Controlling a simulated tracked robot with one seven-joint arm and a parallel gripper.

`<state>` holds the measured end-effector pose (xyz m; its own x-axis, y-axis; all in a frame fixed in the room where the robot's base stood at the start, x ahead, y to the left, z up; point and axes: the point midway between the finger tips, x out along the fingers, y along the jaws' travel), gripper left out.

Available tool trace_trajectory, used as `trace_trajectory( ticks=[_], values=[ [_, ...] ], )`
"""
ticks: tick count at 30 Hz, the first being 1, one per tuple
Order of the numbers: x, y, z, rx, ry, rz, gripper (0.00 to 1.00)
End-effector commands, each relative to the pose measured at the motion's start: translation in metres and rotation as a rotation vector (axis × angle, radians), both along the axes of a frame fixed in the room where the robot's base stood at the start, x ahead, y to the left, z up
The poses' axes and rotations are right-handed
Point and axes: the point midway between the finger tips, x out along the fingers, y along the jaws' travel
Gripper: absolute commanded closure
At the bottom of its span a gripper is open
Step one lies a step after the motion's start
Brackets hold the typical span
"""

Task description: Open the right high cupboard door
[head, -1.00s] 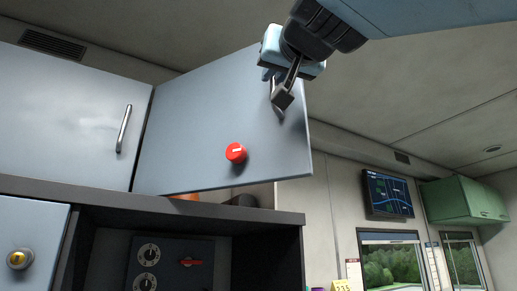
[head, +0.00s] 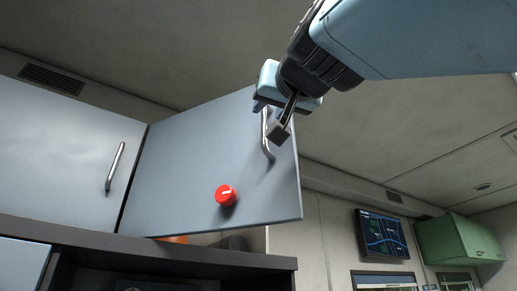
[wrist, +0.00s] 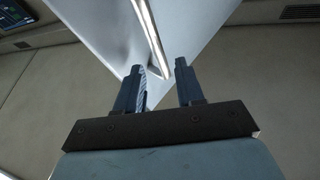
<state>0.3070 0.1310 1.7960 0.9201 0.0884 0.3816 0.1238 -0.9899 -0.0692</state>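The right high cupboard door (head: 190,170) is a blue-grey panel standing partly open, its free edge swung out to the right. It carries a red knob (head: 225,195) low down and a silver bar handle (head: 267,148) near its free edge. My gripper (head: 277,130) is at the handle, coming from the upper right. In the wrist view my gripper (wrist: 159,68) has its two fingers apart, with the handle (wrist: 149,32) running down toward the gap between them. I cannot tell whether a finger touches the handle. One finger is mostly hidden in the head view.
The left high cupboard door (head: 60,155) is shut, with its own silver handle (head: 115,166). A dark shelf edge (head: 150,250) runs below. Orange and dark items show under the open door. A wall screen (head: 383,233) and a green cupboard (head: 460,240) are at the right.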

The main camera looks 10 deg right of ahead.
Motion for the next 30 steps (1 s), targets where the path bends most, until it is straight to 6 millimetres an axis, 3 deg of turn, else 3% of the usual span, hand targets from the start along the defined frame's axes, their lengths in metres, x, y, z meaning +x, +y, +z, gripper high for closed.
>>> trace_trajectory(
  ticks=[1, 4, 10, 24, 30],
  values=[
    [-0.015, 0.06, -0.009, -0.073, -0.015, 0.017, 0.62],
    [-0.015, 0.06, -0.01, -0.073, -0.014, 0.018, 0.62],
    [-0.029, 0.052, -0.015, -0.066, -0.013, 0.015, 0.62],
    [-0.099, 0.005, -0.044, -0.019, -0.005, 0.004, 0.62],
    [-0.118, -0.007, -0.051, -0.006, -0.002, 0.001, 0.62]
  ],
)
